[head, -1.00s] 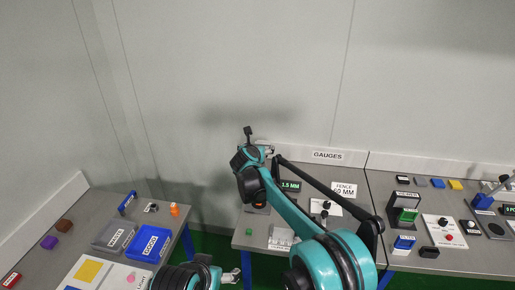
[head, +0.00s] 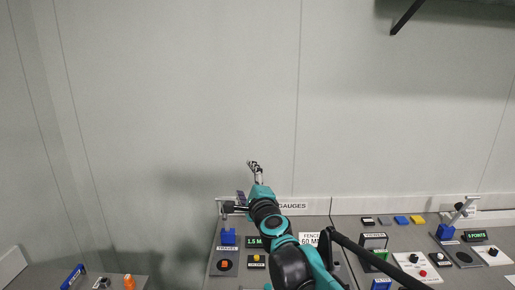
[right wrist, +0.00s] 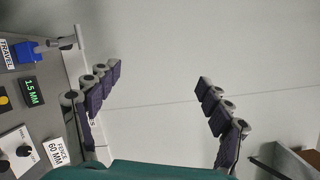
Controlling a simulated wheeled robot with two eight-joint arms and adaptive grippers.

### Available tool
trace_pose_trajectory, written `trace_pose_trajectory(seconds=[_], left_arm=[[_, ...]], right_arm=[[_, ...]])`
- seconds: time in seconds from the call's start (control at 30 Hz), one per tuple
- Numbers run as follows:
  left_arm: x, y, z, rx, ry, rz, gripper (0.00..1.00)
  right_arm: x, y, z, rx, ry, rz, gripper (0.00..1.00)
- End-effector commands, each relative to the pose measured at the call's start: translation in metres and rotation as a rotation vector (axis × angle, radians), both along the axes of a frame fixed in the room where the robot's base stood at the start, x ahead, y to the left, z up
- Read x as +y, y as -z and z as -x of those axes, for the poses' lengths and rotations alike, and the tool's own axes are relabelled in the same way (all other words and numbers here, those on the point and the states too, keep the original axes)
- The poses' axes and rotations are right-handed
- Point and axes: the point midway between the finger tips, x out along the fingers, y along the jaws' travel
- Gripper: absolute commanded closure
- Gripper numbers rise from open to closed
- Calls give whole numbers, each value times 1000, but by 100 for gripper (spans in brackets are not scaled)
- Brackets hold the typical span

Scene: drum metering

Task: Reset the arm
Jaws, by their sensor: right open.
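My right gripper (head: 254,172) is raised in front of the back wall, above the far edge of the gauges table (head: 240,270). In the right wrist view its two dark padded fingers (right wrist: 160,98) are spread wide, with nothing between them but the plain wall behind. The right arm reaches up from the bottom of the head view and hides part of the table. My left gripper is not in view.
The gauges table holds a blue-based travel gauge (head: 228,238), a green 1.5 MM display (head: 254,242) and a FENCE 60 MM sign (head: 309,239). A second table (head: 405,240) with switches stands right. An orange item (head: 129,283) shows lower left. The wall is bare.

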Motion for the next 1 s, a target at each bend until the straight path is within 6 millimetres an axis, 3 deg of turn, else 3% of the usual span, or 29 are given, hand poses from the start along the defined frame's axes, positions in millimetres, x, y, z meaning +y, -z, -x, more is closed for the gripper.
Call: trace_pose_trajectory(seconds=[0.03, 0.17, 0.4, 0.6, 0.7, 0.8, 1.0], left_arm=[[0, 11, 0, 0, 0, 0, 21], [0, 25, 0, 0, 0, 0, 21], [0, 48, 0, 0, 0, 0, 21], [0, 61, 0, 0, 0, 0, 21], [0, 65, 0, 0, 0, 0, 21], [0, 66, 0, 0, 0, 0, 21], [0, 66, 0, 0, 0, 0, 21]], right_arm=[[-11, 12, 26, -25, -41, 142, 21], [-34, 58, 94, -57, -170, 558, 21], [-103, 191, 215, 40, -402, 1223, 21], [-169, 286, 298, 202, -572, 1595, 21], [-195, 316, 326, 275, -632, 1704, 21], [-210, 332, 343, 322, -670, 1768, 21], [-218, 338, 351, 346, -690, 1799, 21]])
